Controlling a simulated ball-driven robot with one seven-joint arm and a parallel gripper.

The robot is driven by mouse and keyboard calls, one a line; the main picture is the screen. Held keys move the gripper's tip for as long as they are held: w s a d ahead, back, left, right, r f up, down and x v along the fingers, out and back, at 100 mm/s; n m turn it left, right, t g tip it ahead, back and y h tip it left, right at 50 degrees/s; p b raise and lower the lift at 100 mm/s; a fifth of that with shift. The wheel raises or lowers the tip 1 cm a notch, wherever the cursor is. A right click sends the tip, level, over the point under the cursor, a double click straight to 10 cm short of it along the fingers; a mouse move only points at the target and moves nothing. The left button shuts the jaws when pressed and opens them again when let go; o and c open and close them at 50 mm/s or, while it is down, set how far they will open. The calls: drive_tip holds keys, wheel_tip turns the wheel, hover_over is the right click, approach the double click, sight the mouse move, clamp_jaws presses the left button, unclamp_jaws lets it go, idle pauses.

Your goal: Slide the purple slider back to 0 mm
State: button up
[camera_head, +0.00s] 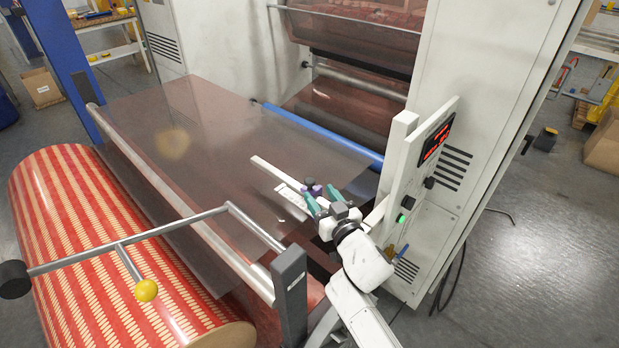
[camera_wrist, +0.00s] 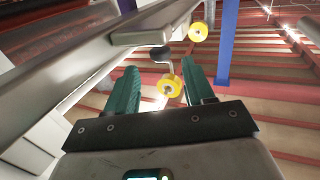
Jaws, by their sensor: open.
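The purple slider (camera_head: 317,189) is a small purple and dark piece at the near right end of a pale, narrow rail (camera_head: 268,170) above the dark film sheet. My gripper (camera_head: 319,193) has its teal fingers spread at the slider, one on each side of it in the head view. Whether they touch it I cannot tell. In the wrist view my gripper (camera_wrist: 158,84) is open, with a gap between the fingers. I cannot make out the purple slider there. The rail's scale marks are too small to read.
A white machine panel with a red display (camera_head: 436,141) stands close right of my arm. A blue roller (camera_head: 320,135) lies behind. Yellow round parts (camera_wrist: 169,87) show beyond my fingers.

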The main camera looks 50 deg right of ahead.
sight(312, 185)
drive_tip(key=x, duration=0.6)
drive_tip(key=shift+w+d, duration=0.1)
drive_tip(key=shift+w, duration=0.25)
drive_tip(key=shift+c, duration=0.2)
clamp_jaws()
